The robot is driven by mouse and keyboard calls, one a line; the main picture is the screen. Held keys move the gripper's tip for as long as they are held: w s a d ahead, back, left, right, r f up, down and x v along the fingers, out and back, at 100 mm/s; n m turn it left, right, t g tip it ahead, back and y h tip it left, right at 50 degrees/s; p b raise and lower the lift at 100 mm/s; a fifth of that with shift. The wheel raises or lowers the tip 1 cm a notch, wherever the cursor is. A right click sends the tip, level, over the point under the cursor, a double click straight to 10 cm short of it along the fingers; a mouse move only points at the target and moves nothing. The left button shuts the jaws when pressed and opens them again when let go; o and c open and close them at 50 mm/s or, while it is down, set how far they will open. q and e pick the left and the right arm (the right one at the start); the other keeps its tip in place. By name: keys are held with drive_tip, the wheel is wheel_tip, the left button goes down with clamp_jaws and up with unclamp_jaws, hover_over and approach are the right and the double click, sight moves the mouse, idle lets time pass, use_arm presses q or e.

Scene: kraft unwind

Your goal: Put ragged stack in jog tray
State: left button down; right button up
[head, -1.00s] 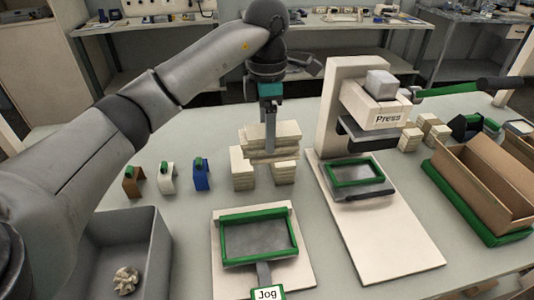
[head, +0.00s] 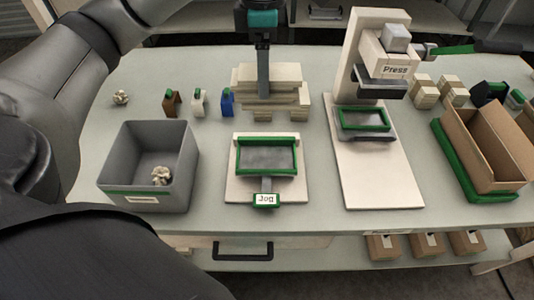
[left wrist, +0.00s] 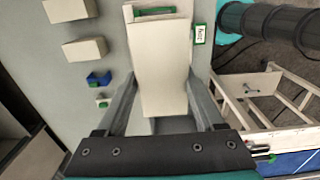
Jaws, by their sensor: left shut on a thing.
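The ragged stack (head: 285,76) is a pile of beige sheets with uneven edges at the back middle of the table. My left gripper (head: 263,88) points down and is shut on it. In the left wrist view the stack (left wrist: 160,75) lies between the two fingers (left wrist: 160,108), apart from two beige blocks beside it. The jog tray (head: 238,158), a grey tray with a green rim on a beige board, is empty and stands in front of the stack, bearing a "Jog" label (head: 266,199). My right gripper is not in view.
The press (head: 352,60) stands right of the stack with a green-rimmed tray (head: 365,112). A grey bin (head: 117,175) is left of the jog tray. Brown, white and blue clips (head: 227,101) stand left of the stack. A cardboard box (head: 472,152) is at the right.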

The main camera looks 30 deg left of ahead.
use_arm(q)
drive_tip(key=f, duration=0.4)
drive_tip(key=f+b, duration=0.1)
drive_tip(key=f, duration=0.2)
drive_tip(key=shift+w+a, duration=0.15)
drive_tip(key=shift+a, duration=0.1)
drive_tip(key=shift+d+f+b, duration=0.1)
drive_tip(key=shift+f+b, duration=0.3)
drive_tip(key=shift+f, duration=5.75)
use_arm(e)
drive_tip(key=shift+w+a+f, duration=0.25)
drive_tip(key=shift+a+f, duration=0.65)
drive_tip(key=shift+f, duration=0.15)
use_arm(q)
drive_tip(key=shift+f, duration=0.15)
unclamp_jaws()
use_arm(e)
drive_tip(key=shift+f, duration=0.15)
